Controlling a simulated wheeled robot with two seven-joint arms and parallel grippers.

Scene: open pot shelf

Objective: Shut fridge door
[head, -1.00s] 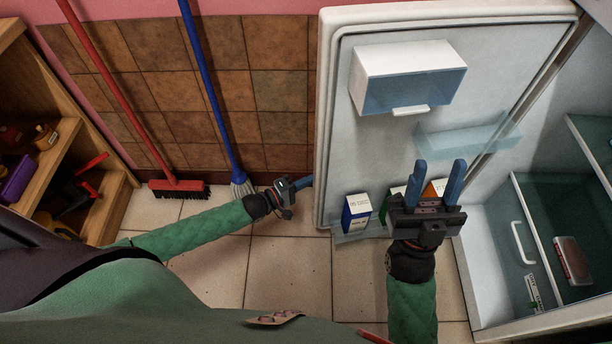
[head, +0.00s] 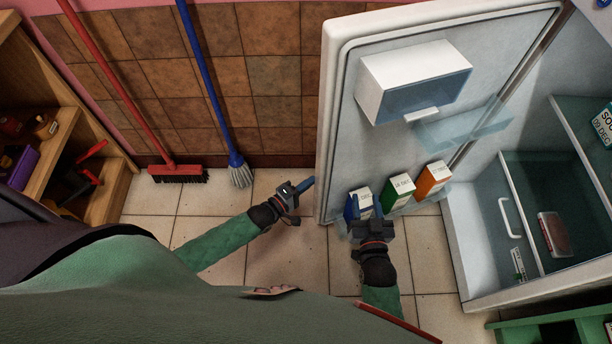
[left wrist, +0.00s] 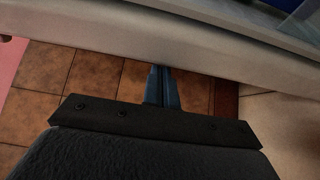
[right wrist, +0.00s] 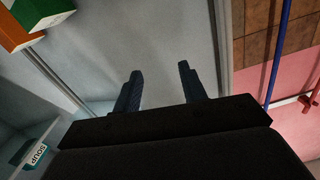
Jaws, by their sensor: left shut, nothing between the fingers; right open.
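The fridge door (head: 400,150) stands open in the middle of the head view, its inner side with shelves facing me. The fridge body (head: 560,160) is at the right with its inside exposed. My left gripper (head: 306,185) is shut and empty, at the door's free edge. In the left wrist view its closed fingers (left wrist: 160,88) reach the door's edge (left wrist: 160,45); I cannot tell whether they touch. My right gripper (head: 368,218) is in front of the door's lower shelf. In the right wrist view its open fingers (right wrist: 160,88) face the door's inner panel (right wrist: 150,40), empty.
Blue, green (head: 398,190) and orange (head: 433,179) cartons stand on the lower door shelf. A red broom (head: 178,174) and a blue mop (head: 238,172) lean on the tiled wall. A wooden shelf (head: 95,200) is at the left. Floor left of the door is clear.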

